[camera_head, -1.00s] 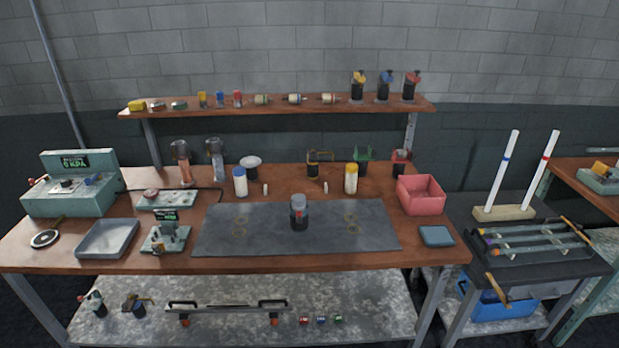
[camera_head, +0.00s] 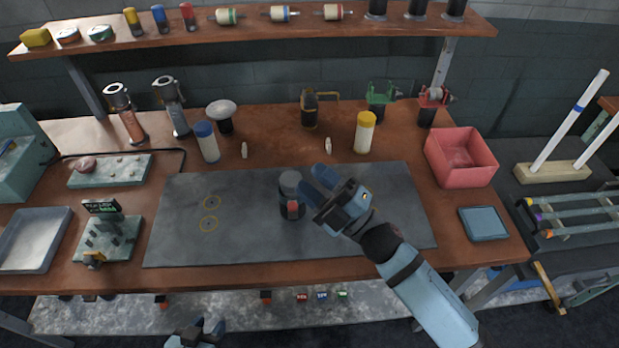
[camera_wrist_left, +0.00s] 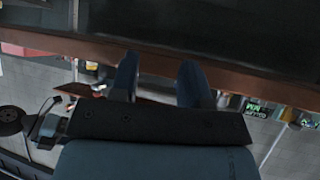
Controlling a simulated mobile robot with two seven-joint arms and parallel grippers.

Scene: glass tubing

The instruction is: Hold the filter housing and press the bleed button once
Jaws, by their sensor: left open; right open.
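The filter housing (camera_head: 291,198) stands upright on the dark grey mat (camera_head: 180,245) in the head view. It is a dark cylinder with a grey top. A red button (camera_head: 293,209) shows on its near side. My right gripper (camera_head: 318,183) is open just right of the housing, its blue fingers pointing toward it; I cannot tell whether they touch it. My left gripper (camera_head: 200,332) is low at the bottom edge, in front of the bench. In the left wrist view the left fingers (camera_wrist_left: 158,80) are apart and empty, near the bench's front edge.
A blue-capped bottle (camera_head: 207,143) and a yellow-capped bottle (camera_head: 365,133) stand behind the mat. A red bin (camera_head: 460,142) and a blue-grey pad (camera_head: 484,223) are at right. A gauge block (camera_head: 110,238) and grey tray (camera_head: 32,240) are at left. The mat's left half is clear.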

